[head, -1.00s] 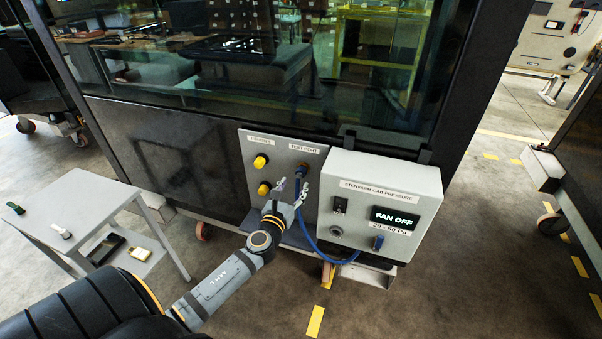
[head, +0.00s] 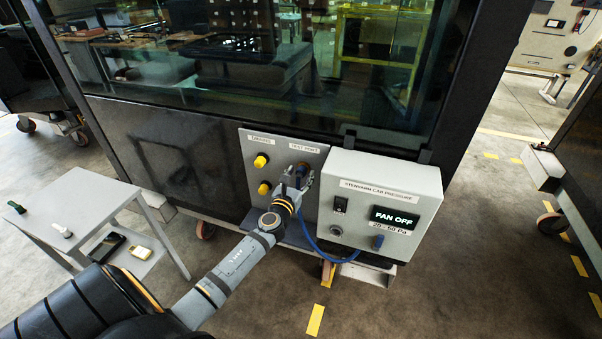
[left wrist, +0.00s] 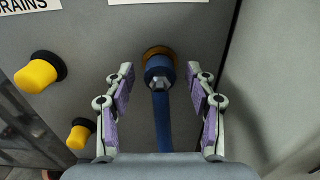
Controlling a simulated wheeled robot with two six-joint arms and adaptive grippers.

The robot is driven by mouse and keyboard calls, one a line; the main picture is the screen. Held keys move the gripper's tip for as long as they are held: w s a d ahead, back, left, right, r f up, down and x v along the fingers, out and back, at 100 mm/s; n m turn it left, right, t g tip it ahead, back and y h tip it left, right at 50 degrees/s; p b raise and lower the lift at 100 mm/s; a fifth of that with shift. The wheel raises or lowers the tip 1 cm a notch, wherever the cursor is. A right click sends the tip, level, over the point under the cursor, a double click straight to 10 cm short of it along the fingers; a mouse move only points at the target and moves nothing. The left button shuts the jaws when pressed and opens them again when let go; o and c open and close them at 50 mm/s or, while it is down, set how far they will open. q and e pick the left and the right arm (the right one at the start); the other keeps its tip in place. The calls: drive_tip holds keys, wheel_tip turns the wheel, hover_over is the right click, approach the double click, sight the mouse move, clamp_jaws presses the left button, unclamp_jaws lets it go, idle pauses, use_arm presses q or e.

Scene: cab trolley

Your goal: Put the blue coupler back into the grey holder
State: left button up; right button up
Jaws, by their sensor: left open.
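The blue coupler (left wrist: 159,70) sits at the brass-coloured test port on the grey panel, with its blue hose (left wrist: 163,125) hanging below. In the left wrist view my left gripper (left wrist: 160,75) is open, with one finger on each side of the coupler and gaps between. In the head view my left gripper (head: 302,172) is at the test port and partly hides the coupler. A round grey fitting (head: 336,230) is on the front of the control box; I cannot tell if it is the grey holder. My right gripper is not in view.
The grey control box (head: 385,192) reads FAN OFF and stands right of the panel. Two yellow caps (head: 261,161) (head: 264,188) are on the panel, left of the port. The blue hose loops below the box. A small grey table (head: 85,205) stands at left.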

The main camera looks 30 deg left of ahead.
sight(299, 178)
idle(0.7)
use_arm(q)
clamp_jaws()
idle(0.3)
drive_tip(key=shift+s, duration=0.15)
drive_tip(key=shift+s+f, duration=0.1)
drive_tip(key=shift+f, duration=0.05)
drive_tip(key=shift+s+d, duration=0.2)
drive_tip(key=shift+s, duration=0.45)
drive_tip(key=shift+v, duration=2.1)
